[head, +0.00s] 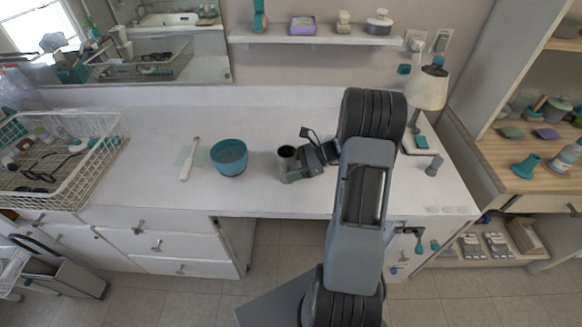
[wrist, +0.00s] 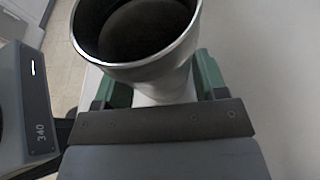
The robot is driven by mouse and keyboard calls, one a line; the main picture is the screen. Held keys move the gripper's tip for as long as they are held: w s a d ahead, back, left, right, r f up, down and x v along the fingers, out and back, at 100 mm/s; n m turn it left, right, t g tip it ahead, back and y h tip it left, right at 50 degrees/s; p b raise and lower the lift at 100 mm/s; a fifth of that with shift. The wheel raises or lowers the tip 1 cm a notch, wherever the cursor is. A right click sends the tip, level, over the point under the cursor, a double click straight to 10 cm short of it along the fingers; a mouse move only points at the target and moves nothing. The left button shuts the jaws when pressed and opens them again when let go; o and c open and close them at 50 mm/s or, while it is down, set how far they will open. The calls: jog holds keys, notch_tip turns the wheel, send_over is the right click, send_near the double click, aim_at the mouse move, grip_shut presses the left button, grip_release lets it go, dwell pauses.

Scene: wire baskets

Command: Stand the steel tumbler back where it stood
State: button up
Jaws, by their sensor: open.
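The steel tumbler (head: 287,160) is upright on the white counter, right of the teal bowl. In the wrist view the tumbler (wrist: 168,72) shows its dark open mouth and shiny rim, close to the camera. My gripper (head: 294,166) reaches it from the right, low over the counter. In the wrist view my gripper (wrist: 158,88) is open, with one green-padded finger on each side of the tumbler's body. Whether either pad touches it I cannot tell. The tumbler's base is hidden.
The teal bowl (head: 229,157) stands just left of the tumbler, with a white toothbrush (head: 189,159) farther left. A wire basket (head: 88,170) fills the counter's left end. A lamp (head: 428,90) stands at the right. The counter behind the bowl is clear.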

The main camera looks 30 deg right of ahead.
jog(key=shift+d+r, duration=0.1)
jog(key=shift+d, duration=0.05)
jog(key=shift+p+v, duration=1.55)
jog(key=shift+v, duration=2.4)
jog(key=shift+s+d, duration=0.1)
jog(key=b+v, duration=0.1)
jog(key=v, duration=1.3)
